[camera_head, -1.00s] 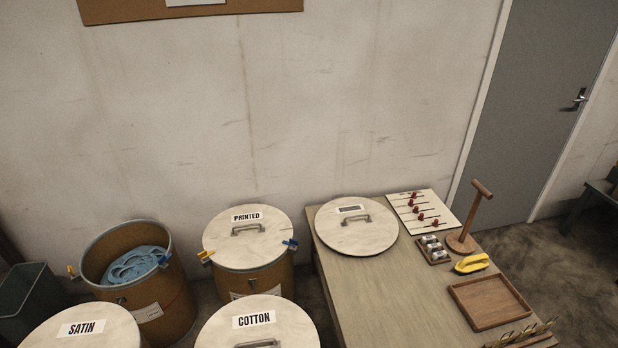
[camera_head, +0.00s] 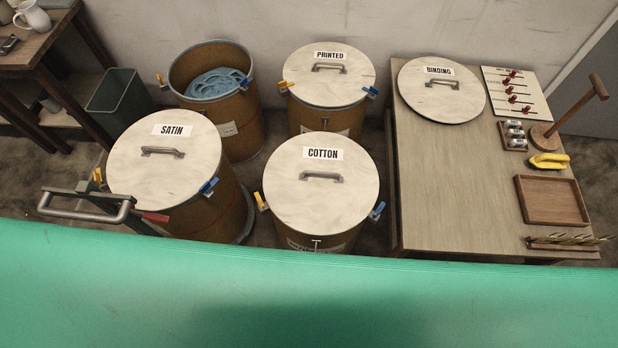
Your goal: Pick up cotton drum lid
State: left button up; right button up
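The cotton drum lid (camera_head: 285,205) is a round pale disc with a grey bar handle (camera_head: 321,176) and a label reading COTTON. It lies flat on top of the brown cotton drum (camera_head: 320,241) in the middle of the view. A yellow clip (camera_head: 261,201) and a blue clip (camera_head: 377,211) show at the drum's left and right sides. Neither of my grippers is in view.
The satin drum's lid (camera_head: 140,190) is to the left, the printed drum's lid (camera_head: 300,85) behind. An open drum (camera_head: 240,130) holds blue tape. The table (camera_head: 440,190) at right bears the binding lid (camera_head: 415,95) and a tray (camera_head: 552,200). A green surface fills the front.

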aim_at(323, 183)
jog(key=l, duration=0.9)
jog(key=k+l+u, duration=0.15)
jog(key=l, duration=0.7)
jog(key=i, duration=0.05)
